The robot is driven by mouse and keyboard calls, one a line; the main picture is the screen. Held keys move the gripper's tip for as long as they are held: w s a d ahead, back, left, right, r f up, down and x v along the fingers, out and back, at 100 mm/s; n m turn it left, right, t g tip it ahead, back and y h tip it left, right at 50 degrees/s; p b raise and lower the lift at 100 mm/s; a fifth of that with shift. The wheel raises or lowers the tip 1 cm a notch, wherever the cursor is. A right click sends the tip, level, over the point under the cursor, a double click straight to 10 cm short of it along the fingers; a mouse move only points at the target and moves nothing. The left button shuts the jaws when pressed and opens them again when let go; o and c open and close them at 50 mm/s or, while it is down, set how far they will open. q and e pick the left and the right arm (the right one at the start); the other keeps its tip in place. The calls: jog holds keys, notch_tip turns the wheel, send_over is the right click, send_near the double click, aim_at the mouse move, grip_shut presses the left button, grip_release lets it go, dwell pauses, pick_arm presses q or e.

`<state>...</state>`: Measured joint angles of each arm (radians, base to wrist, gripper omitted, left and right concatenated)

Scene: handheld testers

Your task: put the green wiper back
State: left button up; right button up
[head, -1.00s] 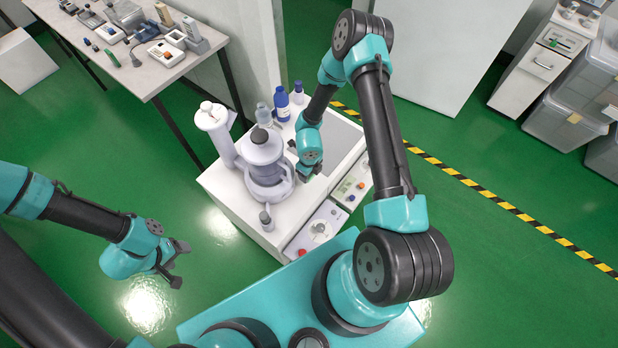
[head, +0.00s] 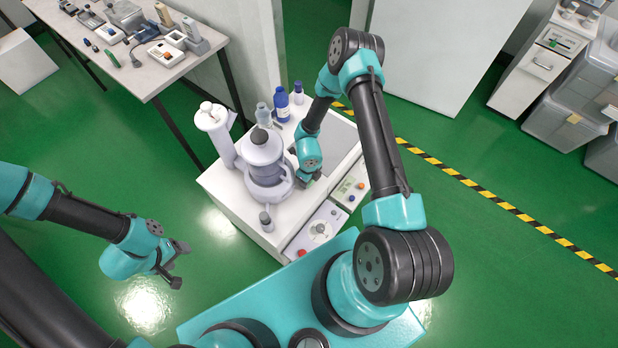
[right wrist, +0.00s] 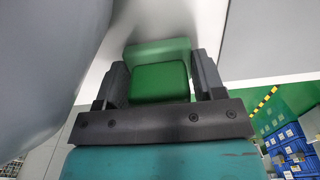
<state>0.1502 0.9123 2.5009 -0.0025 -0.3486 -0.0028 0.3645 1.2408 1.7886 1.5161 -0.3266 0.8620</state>
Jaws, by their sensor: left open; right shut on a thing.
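The green wiper (right wrist: 160,82), a block with a wider lighter-green strip along its far edge, shows in the right wrist view between the two dark fingers of my right gripper (right wrist: 161,76). The gripper is shut on it. In the head view my right gripper (head: 304,181) is low over the white cabinet, close to the right side of the grey round machine; the wiper cannot be made out there. My left gripper (head: 181,262) is open and empty above the green floor, left of the cabinet.
The white cabinet top (head: 222,182) holds the grey machine (head: 266,165), a white cylinder (head: 214,128), a blue bottle (head: 281,104) and a small grey bottle (head: 265,220). Control panels (head: 320,228) face the front. A table of handheld devices (head: 165,52) stands at upper left.

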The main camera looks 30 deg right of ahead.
jog(key=shift+f, duration=0.1)
jog(key=o, duration=0.9)
notch_tip(320, 180, up, 12)
jog(key=shift+r, duration=0.15)
dwell(0.7)
